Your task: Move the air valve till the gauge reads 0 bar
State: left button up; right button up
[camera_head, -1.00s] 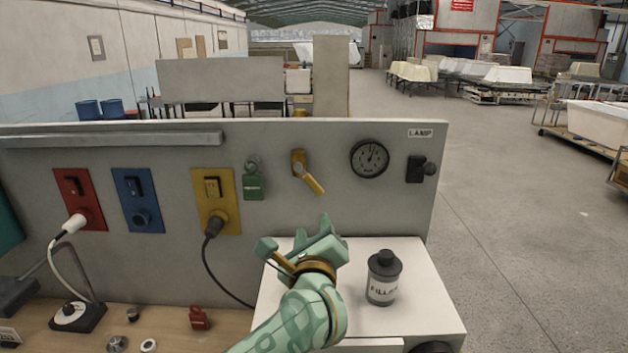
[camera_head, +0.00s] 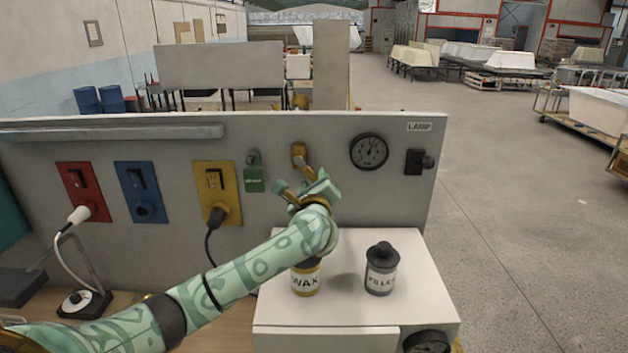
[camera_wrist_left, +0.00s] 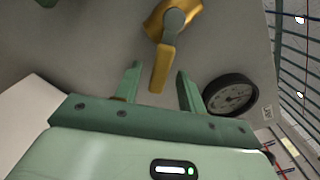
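The air valve (camera_head: 299,152) is a yellow fitting on the grey panel, its lever mostly hidden by my gripper in the head view. In the left wrist view the yellow lever (camera_wrist_left: 161,69) hangs from a grey hub. My left gripper (camera_head: 302,187) is open in front of the valve. In the left wrist view the fingers (camera_wrist_left: 160,80) stand apart on either side of the lever, with gaps to both. The round gauge (camera_head: 369,151) is right of the valve; its needle points up and slightly right. It also shows in the left wrist view (camera_wrist_left: 231,96). My right gripper is out of view.
A black lamp switch (camera_head: 416,162) is right of the gauge. A wax can (camera_head: 305,280) and a filler can (camera_head: 381,269) stand on the white cabinet below. Red, blue and yellow socket plates are further left.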

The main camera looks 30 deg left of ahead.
pick_arm(q)
jog(key=shift+w+a, duration=0.15)
jog(key=shift+w, duration=0.05)
jog(key=c, duration=0.7)
grip_shut()
jog(key=n+b, duration=0.2)
jog(key=b, duration=0.1)
jog(key=d+r+n+b, duration=0.1)
jog(key=n+b, duration=0.1)
jog(key=b, duration=0.1)
jog(key=w+r+n+b, duration=0.1)
jog(key=n+b, duration=0.1)
jog(key=b, duration=0.1)
jog(key=shift+d+r+b, duration=0.2)
jog(key=shift+d+b, duration=0.15)
jog(key=shift+d, duration=0.05)
jog(key=o, duration=0.7)
grip_release()
jog(key=shift+r, duration=0.1)
